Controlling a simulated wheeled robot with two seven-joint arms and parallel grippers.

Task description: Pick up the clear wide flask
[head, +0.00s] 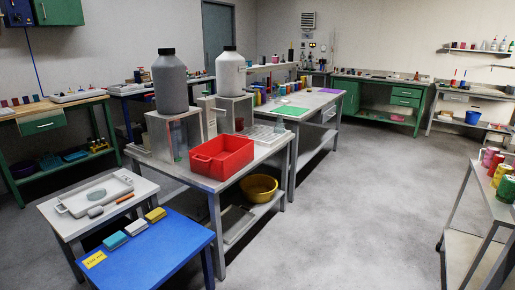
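I cannot pick out a clear wide flask for certain in the head view. A greenish, see-through vessel (179,141) shows small inside the left metal stand (160,132), under a grey bottle with a black cap (171,82). It is too small to tell its exact shape. Neither of my grippers is in view.
A red bin (222,157) stands on the near grey table, beside a second metal stand (237,107) bearing a white bottle (231,75). A yellow bowl (259,187) is on its lower shelf. A blue table (150,247) is front left. The grey floor (350,210) is clear.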

